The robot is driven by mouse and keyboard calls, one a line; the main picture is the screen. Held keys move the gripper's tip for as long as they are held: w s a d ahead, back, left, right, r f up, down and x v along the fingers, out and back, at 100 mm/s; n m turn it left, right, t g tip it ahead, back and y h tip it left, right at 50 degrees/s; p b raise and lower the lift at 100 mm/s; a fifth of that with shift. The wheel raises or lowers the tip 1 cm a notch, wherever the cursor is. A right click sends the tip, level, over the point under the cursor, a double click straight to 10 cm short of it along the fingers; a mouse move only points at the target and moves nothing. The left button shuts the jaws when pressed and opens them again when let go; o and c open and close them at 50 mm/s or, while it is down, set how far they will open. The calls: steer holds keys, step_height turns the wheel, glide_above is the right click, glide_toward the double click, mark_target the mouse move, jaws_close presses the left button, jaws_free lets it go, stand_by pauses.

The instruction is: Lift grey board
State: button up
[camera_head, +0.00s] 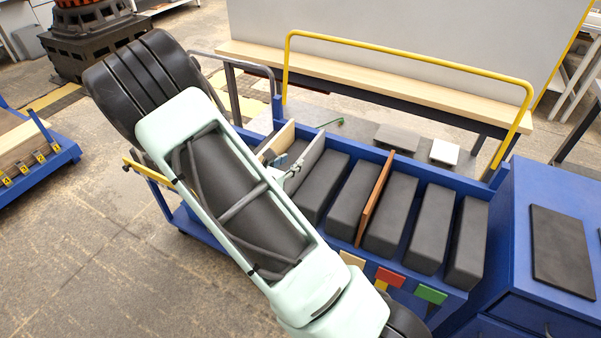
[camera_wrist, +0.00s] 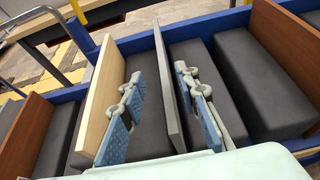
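The grey board (camera_head: 310,155) stands upright on edge in the blue cart, between dark grey blocks. In the wrist view the grey board (camera_wrist: 168,85) stands between my gripper's two blue-padded fingers. My gripper (camera_wrist: 160,105) is open and straddles the board. A gap shows between the left finger and the board. The right finger is close to the board's right face; I cannot tell if it touches. In the head view my gripper (camera_head: 285,172) is partly hidden by my arm, which also covers the near left part of the cart.
A light wood board (camera_wrist: 100,100) stands just left of my left finger. Brown boards (camera_head: 374,200) (camera_wrist: 287,45) stand farther away on the right, and another brown one (camera_wrist: 22,140) at far left. Dark blocks (camera_head: 392,215) fill the slots. A yellow rail (camera_head: 400,58) rises behind the cart (camera_head: 465,178).

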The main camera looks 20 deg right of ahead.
mark_target(302, 156)
steer(key=x, duration=0.9)
steer(key=shift+s+f+p, duration=0.1)
steer(key=shift+f+p, duration=0.1)
steer(key=shift+p, duration=0.2)
jaws_close()
